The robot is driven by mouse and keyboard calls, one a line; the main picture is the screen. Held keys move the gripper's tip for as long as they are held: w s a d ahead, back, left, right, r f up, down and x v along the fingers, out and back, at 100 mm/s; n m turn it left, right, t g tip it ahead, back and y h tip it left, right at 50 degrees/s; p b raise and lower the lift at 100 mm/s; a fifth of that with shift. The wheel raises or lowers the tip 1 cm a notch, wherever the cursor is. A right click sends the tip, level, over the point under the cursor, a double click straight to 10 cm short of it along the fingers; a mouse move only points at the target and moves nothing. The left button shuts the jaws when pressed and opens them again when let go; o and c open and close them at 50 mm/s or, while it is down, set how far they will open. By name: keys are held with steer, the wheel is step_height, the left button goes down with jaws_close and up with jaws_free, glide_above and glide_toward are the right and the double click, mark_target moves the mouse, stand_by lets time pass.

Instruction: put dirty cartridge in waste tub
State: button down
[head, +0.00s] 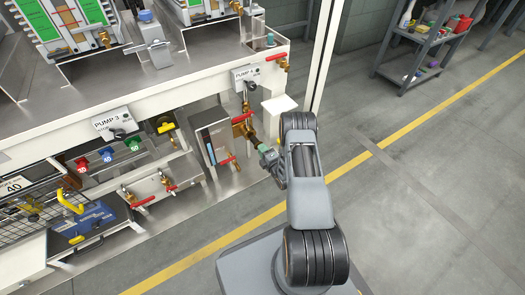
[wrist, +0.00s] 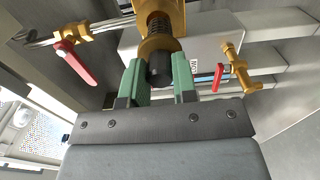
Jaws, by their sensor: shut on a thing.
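My gripper (head: 262,150) reaches in at the front right corner of the pump bench, beside a brass valve fitting (head: 243,128). In the wrist view its green fingers (wrist: 160,80) are shut on a black knob (wrist: 159,68) with a dark spring above it. The knob sits under a brass body (wrist: 163,15), in line with it. I cannot make out a dirty cartridge for certain. I cannot identify a waste tub in either view.
The PUMP 3 panel (head: 115,122) and a blue tool case (head: 83,218) are at left. Floor at right is open, with shelving (head: 425,40) behind.

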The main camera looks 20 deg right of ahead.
mark_target(255, 141)
steer(key=shift+s, duration=0.15)
steer(key=shift+w+a+b, duration=0.2)
steer(key=shift+w+b, duration=0.95)
steer(key=shift+w, duration=0.45)
steer(key=shift+w+a+b, duration=0.2)
steer(key=shift+w+b, duration=0.95)
steer(key=shift+w, duration=0.45)
steer(key=shift+w+b, duration=0.3)
steer(key=shift+w, duration=0.1)
steer(key=c, duration=0.8)
jaws_free()
steer(key=shift+s+d+p, duration=0.25)
steer(key=shift+s+p, duration=0.55)
steer(key=shift+s, duration=1.5)
steer(key=shift+s+d+p, duration=0.25)
steer(key=shift+s+p, duration=0.55)
steer(key=shift+s, duration=1.5)
steer(key=shift+s+d+p, duration=0.25)
steer(key=shift+s+p, duration=0.55)
steer(key=shift+s, duration=1.5)
